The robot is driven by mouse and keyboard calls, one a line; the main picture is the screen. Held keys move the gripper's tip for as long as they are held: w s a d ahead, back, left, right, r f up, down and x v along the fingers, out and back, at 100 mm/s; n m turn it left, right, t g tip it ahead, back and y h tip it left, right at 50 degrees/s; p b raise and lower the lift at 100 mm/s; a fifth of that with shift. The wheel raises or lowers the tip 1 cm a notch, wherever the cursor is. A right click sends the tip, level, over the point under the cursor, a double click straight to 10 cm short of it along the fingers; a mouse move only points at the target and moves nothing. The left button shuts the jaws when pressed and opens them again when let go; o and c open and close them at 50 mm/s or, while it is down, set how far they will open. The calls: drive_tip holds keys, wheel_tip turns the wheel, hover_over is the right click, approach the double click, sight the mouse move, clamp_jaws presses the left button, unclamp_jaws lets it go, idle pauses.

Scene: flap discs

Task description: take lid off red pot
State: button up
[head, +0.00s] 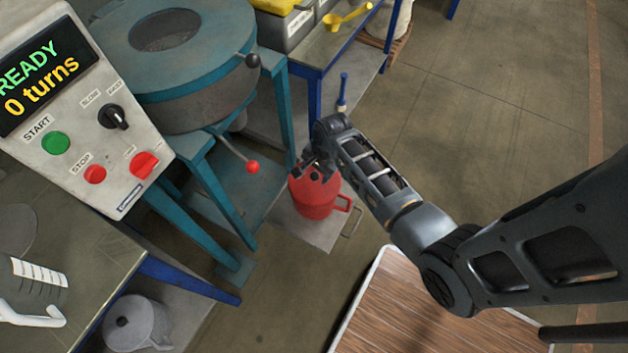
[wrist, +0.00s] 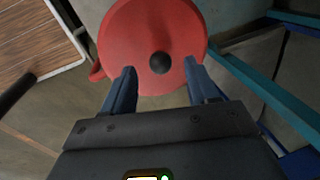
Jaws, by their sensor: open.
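The red pot (head: 318,203) stands low on a grey platform, with its side handle to the right. Its red lid (wrist: 148,28) covers the top and has a black knob (wrist: 160,62). In the wrist view my gripper (wrist: 160,76) is open, with one finger on each side of the knob. The fingertips lie near the knob, but I cannot tell their height against it. In the head view my gripper (head: 315,170) is over the pot and hides part of the lid.
A teal mixer (head: 195,100) with a red-knobbed lever (head: 252,167) stands left of the pot. A control box (head: 75,110) is nearer. A grey pot (head: 137,323) sits low at bottom left. A wooden-topped surface (head: 430,315) is in front. Open floor (head: 480,110) lies right.

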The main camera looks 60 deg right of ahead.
sight(315, 175)
drive_tip(key=shift+w+f, duration=0.15)
drive_tip(key=shift+f, duration=0.65)
drive_tip(key=shift+w+f, duration=0.15)
drive_tip(key=shift+f, duration=0.6)
drive_tip(key=shift+c, duration=0.4)
clamp_jaws()
